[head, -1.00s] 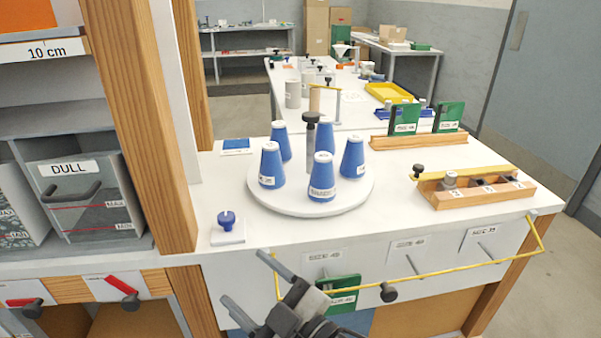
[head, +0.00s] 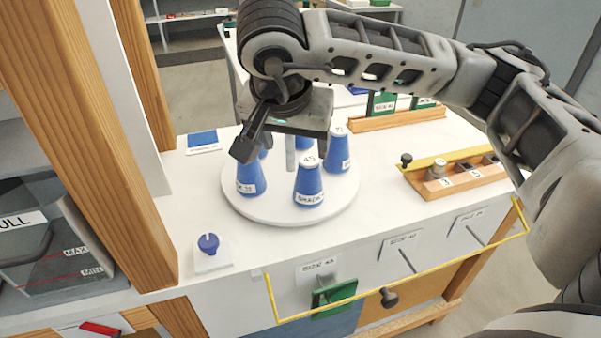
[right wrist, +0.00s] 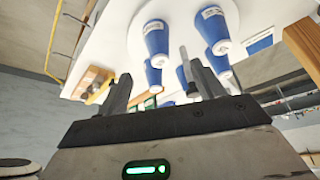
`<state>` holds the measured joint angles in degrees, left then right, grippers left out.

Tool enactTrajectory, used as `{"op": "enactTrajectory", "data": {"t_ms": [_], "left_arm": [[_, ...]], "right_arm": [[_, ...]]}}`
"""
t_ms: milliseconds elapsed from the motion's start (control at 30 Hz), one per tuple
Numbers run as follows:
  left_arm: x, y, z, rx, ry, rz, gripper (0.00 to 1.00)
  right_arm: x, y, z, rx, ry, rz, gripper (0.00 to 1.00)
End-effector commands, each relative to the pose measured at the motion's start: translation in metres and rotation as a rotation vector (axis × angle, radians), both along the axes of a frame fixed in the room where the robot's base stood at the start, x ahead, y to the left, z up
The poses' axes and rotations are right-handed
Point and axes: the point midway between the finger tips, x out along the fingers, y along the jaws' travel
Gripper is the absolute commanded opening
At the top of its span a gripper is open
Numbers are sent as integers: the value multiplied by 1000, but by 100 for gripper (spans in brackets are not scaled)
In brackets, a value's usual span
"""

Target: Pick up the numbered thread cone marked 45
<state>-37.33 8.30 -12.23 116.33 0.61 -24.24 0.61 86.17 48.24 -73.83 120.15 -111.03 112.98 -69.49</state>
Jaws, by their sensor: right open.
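The blue thread cone marked 45 (head: 309,182) stands upright at the front of a white round turntable (head: 337,203) in the head view, its number on its white top. My right gripper (head: 284,150) is open and empty, pointing down behind and to the left of this cone, over the turntable. The gripper partly hides the other blue cones, including a left one (head: 251,178) and a right one (head: 338,153). In the right wrist view, several cones show beyond my open fingers (right wrist: 163,90); I cannot tell which is 45. My left gripper is not in view.
A grey post (head: 290,150) rises from the turntable beside the gripper. A wooden upright (head: 112,150) stands left. A blue knob (head: 208,243) sits at the front left. A wooden block with a yellow bar (head: 455,172) lies right. A yellow rail (head: 440,278) runs along the front.

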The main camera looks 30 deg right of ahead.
Motion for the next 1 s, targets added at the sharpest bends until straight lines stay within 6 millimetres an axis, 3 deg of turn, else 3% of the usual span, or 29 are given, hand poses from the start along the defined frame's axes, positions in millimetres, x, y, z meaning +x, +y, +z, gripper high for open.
{"op": "enactTrajectory", "data": {"t_ms": [33, 133, 433, 600, 867, 1000], "left_arm": [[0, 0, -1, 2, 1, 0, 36], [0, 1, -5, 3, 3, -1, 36], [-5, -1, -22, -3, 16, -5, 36], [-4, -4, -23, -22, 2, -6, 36], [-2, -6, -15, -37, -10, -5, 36], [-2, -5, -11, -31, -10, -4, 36]], "right_arm": [[3, -9, 7, -34, -19, -12, 68], [6, -17, 2, -60, -28, -21, 68], [25, -37, -51, -56, -24, -20, 68], [35, -47, -74, -54, -27, -20, 68], [42, -55, -86, -56, -26, -20, 68], [50, -63, -103, -56, -25, -21, 68]]}}
